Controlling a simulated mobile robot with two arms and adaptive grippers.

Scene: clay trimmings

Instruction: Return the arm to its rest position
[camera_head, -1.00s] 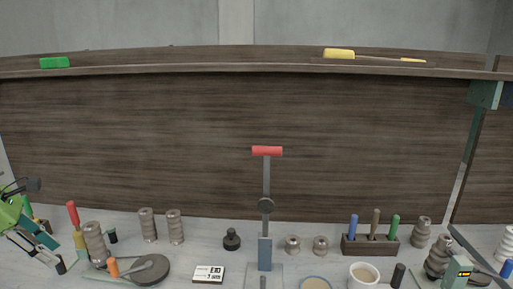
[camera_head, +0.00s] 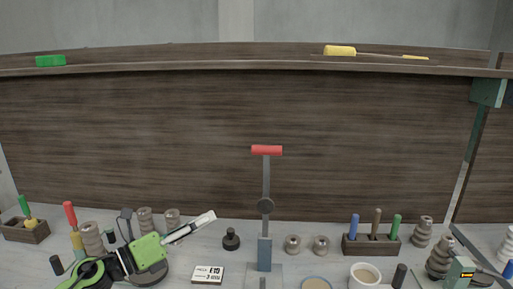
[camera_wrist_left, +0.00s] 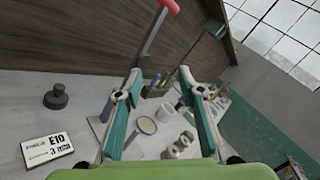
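My left gripper (camera_head: 204,221) reaches in from the lower left in the head view, its green body over the bench and its fingers pointing up and right. In the left wrist view the two fingers of my left gripper (camera_wrist_left: 160,78) stand wide apart with nothing held between them. It is above the bench, left of the red-handled lever (camera_head: 267,151). The arm hides part of the dark disc (camera_head: 160,274). My right gripper is not in view.
Ribbed spools (camera_head: 93,238) stand near my left arm. A white E10 label card (camera_head: 208,274) and a black knob-like weight (camera_head: 231,239) lie right of the gripper. A tool block (camera_head: 371,245) and a cup (camera_head: 365,274) stand further right. A shelf (camera_head: 150,68) runs above.

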